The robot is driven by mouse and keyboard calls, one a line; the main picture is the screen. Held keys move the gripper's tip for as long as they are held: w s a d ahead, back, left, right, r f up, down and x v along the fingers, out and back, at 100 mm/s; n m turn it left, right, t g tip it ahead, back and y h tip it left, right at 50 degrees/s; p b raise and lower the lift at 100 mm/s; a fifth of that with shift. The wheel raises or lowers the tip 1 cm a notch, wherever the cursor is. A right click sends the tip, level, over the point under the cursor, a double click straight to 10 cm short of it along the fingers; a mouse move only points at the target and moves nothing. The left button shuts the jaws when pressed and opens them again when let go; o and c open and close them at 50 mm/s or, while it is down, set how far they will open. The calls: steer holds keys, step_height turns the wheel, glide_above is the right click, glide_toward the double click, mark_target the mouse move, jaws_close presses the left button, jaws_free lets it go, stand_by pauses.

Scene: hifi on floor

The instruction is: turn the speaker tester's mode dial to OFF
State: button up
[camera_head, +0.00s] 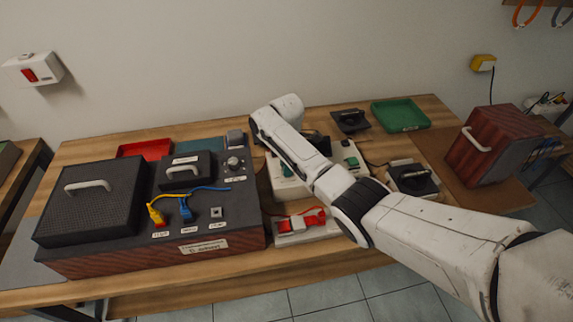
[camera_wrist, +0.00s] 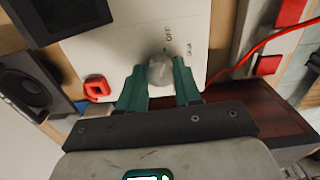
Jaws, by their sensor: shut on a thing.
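The speaker tester is a white box (camera_head: 347,158), partly hidden behind my arm in the head view. Its white top face (camera_wrist: 110,58) fills the middle of the wrist view. The mode dial (camera_wrist: 160,68) is a round grey knob on that face, with the printed word OFF just above it and a smaller label to the upper right, too small to read. My gripper (camera_wrist: 160,80) has its two green fingers on either side of the dial, shut on it. The dial's pointer mark cannot be made out.
A dark console (camera_head: 200,225) with cables and a knob stands left. A white strip with red parts (camera_head: 305,224) lies in front. A green tray (camera_head: 400,115), black devices (camera_head: 413,180) and a wood-sided box (camera_head: 493,145) are right. A red tray (camera_head: 146,149) sits behind the console.

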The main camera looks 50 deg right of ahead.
steer(key=shift+n, duration=0.4)
steer(key=o, duration=1)
steer(key=shift+o, duration=0.2)
step_height(320, 180, up, 11)
steer(key=shift+b, duration=0.35)
steer(key=shift+f, duration=0.1)
